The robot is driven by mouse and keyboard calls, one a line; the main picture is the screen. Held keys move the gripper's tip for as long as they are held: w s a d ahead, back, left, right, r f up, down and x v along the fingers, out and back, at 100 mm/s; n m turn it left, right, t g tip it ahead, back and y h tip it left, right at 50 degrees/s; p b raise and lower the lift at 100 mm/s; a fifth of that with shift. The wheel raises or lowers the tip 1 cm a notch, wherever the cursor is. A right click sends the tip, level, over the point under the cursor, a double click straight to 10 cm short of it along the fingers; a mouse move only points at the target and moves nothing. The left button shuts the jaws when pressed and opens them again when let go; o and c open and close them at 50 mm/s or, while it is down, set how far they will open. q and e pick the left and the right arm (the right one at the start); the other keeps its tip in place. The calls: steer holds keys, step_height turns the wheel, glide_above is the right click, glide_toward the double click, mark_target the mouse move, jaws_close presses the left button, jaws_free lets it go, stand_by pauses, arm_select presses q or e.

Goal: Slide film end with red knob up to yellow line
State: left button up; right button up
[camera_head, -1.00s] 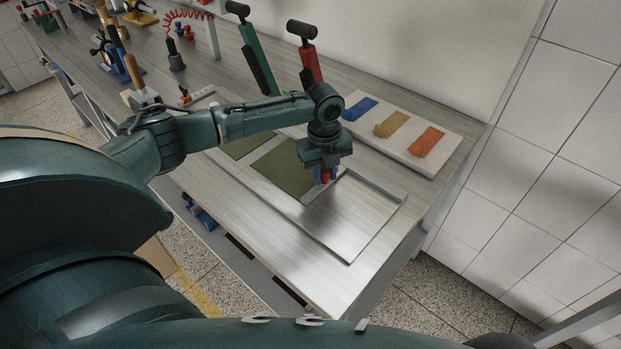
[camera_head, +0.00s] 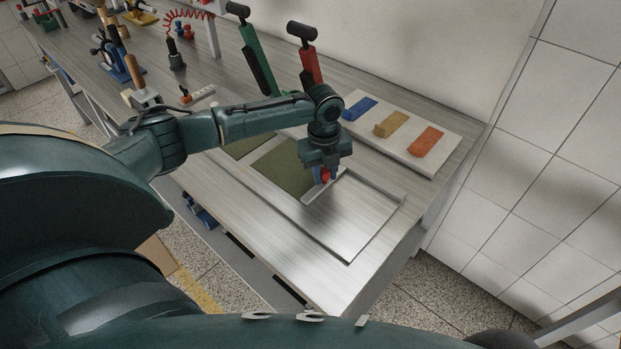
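My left gripper (camera_head: 323,178) points down over the metal plate on the bench. The knob is at a light grey bar (camera_head: 315,193) along the right end of the olive-green film (camera_head: 283,166). Bare shiny plate (camera_head: 345,222) lies to the right of the bar. I cannot make out a yellow line on the plate. My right gripper is not in view.
A white board (camera_head: 440,158) with blue, yellow and orange blocks lies behind the plate. Green (camera_head: 258,62) and red (camera_head: 310,65) upright handled tools stand at the back. Other tools crowd the far left bench. The bench's front right is clear.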

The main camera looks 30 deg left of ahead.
arm_select(q)
steer(key=o, duration=0.5)
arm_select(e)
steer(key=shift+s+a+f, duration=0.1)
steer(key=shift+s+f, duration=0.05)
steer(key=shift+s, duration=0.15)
arm_select(q)
steer(key=shift+r, duration=0.65)
steer(key=r, duration=0.8)
steer(key=r+b, duration=0.1)
steer(key=r, duration=0.3)
steer(key=shift+s+a, duration=0.15)
steer(key=shift+s, duration=0.1)
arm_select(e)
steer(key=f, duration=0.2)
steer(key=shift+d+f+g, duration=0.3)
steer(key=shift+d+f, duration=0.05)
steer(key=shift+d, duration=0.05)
